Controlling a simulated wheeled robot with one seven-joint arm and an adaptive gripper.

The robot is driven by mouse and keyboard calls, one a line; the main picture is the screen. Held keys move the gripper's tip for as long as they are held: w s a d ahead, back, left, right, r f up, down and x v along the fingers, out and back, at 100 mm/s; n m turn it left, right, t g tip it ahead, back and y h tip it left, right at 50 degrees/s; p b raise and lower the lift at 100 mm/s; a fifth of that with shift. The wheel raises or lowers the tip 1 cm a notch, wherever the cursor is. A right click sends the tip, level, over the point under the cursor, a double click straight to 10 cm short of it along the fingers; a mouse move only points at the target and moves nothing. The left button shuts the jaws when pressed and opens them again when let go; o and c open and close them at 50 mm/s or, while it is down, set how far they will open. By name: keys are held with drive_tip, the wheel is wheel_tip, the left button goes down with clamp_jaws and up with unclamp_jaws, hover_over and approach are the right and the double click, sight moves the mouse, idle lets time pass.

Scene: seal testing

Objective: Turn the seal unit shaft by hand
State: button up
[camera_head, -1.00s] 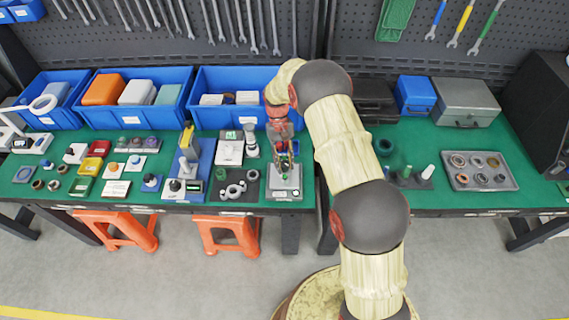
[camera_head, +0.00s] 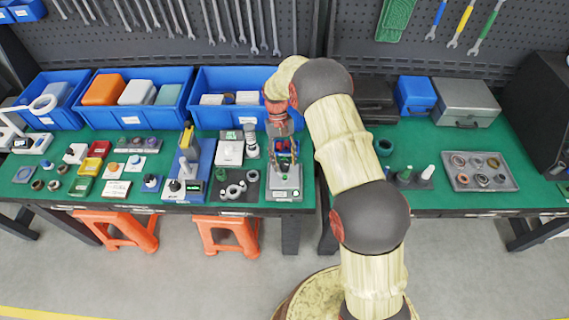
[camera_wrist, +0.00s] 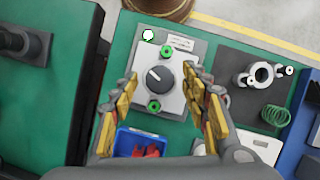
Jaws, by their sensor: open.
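The seal unit (camera_head: 284,184) stands near the front edge of the green bench, just left of the bench gap. In the wrist view the seal unit (camera_wrist: 172,102) is a pale block on a grey plate. A round dark shaft knob (camera_wrist: 159,77) with a white pointer line sits in its middle, with a green ring above and below it. My gripper (camera_head: 286,164) is above the unit, fingers pointing down. In the wrist view my gripper (camera_wrist: 160,73) is open, one finger on each side of the knob. I see no contact with the knob.
A blue bin with red pieces (camera_wrist: 138,146) is close to the unit in the wrist view. A dark mat (camera_wrist: 240,66) with metal rings and a green spring (camera_wrist: 275,115) lies beside it. Large blue bins (camera_head: 135,112) line the back. Crowded fixtures stand left.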

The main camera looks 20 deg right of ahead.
drive_tip(key=v, duration=1)
drive_tip(key=shift+r, duration=0.25)
drive_tip(key=s+f, duration=0.2)
drive_tip(key=s, duration=0.1)
drive_tip(key=shift+s+f, duration=0.2)
drive_tip(key=shift+f, duration=0.1)
drive_tip(key=s+r+t+b, duration=0.3)
drive_tip(key=s+r+t, duration=0.2)
drive_tip(key=s+r, duration=0.5)
drive_tip(key=s+r+t+b, duration=0.4)
drive_tip(key=s+r, duration=0.7)
drive_tip(key=s, duration=1)
drive_tip(key=shift+s+t, duration=0.15)
drive_tip(key=shift+t, duration=0.45)
